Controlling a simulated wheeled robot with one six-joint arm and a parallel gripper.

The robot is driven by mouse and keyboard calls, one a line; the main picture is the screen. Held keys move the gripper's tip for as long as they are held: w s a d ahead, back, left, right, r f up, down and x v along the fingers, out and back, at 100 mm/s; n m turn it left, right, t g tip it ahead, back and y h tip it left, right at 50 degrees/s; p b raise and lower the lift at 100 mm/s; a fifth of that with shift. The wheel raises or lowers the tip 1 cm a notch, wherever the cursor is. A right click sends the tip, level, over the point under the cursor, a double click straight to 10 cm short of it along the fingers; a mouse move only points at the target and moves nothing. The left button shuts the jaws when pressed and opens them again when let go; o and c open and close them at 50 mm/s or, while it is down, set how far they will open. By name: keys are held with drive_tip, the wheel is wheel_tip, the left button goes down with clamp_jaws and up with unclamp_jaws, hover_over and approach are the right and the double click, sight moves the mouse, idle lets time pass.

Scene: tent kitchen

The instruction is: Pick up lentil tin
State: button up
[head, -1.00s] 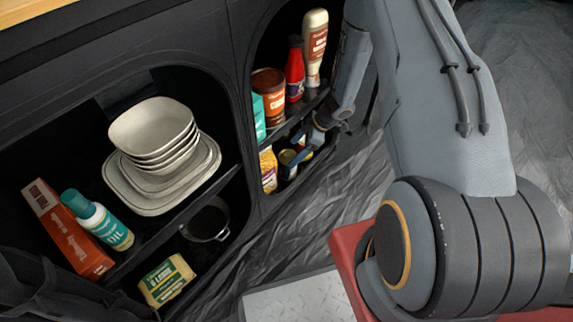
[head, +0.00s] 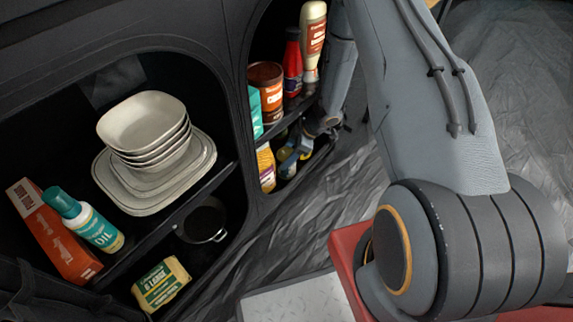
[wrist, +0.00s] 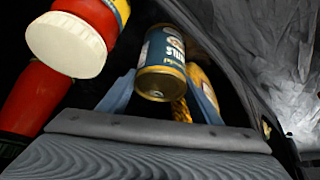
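The lentil tin (wrist: 161,62) is a blue can with a gold rim and partly readable lettering. In the wrist view it sits between the two blue fingers of my gripper (wrist: 161,75), near their tips. The fingers are spread wide, one on each side of it; firm contact is not clear. In the head view the gripper (head: 296,152) reaches into the lower shelf of the right cabinet opening. The tin there (head: 286,161) is small and partly hidden by the gripper.
In the head view a yellow package (head: 266,168) is beside the gripper. The upper shelf holds a brown tin (head: 265,92) and bottles. Dark fabric borders the opening.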

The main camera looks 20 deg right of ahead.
drive_tip(key=c, duration=1)
